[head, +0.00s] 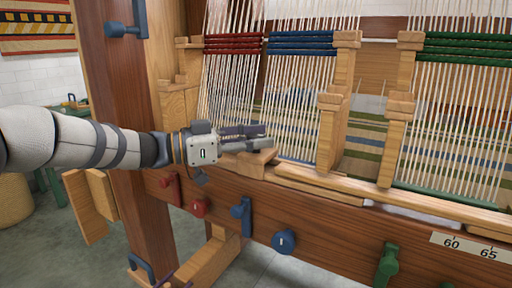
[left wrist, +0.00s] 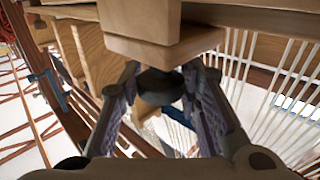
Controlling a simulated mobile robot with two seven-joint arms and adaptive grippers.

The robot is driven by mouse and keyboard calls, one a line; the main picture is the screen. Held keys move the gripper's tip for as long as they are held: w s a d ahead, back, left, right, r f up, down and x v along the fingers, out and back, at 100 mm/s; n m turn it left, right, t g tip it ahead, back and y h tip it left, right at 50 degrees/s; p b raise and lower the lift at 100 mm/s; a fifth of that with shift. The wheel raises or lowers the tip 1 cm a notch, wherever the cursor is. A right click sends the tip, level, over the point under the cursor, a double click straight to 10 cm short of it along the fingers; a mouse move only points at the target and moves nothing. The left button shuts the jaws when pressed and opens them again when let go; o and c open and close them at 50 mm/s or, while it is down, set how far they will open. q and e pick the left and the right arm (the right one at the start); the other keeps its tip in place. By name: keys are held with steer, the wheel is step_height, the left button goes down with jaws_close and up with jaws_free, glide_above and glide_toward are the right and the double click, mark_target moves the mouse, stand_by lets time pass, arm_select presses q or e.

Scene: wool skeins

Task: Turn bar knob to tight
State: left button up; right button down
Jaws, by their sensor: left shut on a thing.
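My left gripper (head: 266,137) reaches in from the left, just above the front beam of the loom. It also shows in the left wrist view (left wrist: 160,88), with one finger on each side of a dark rounded knob (left wrist: 158,84), and is shut on it. The knob sits against a pale wooden block (left wrist: 165,45). In the head view the fingers hide the knob, and a wooden block (head: 250,161) shows just below them. I cannot read the knob's setting, and no tight mark can be made out. My right gripper is not in view.
The front beam (head: 335,228) carries a red knob (head: 199,207), a round blue knob (head: 284,241), a blue lever (head: 241,214) and a green lever (head: 387,265). Taut warp threads (head: 300,105) and wooden posts (head: 331,135) stand close behind and right of the gripper. A thick upright (head: 118,85) stands behind my arm.

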arm_select(q)
steer(key=shift+w+r+m+g, duration=0.1)
steer(key=shift+r+m+g, duration=0.25)
steer(key=shift+m+g, duration=0.05)
steer(key=o, duration=1.2)
steer(key=shift+c, duration=0.2)
steer(key=shift+f, duration=0.15)
steer(key=shift+a, duration=0.4)
steer(key=v, duration=1.1)
steer(key=shift+a, duration=0.15)
steer(key=shift+f, duration=0.1)
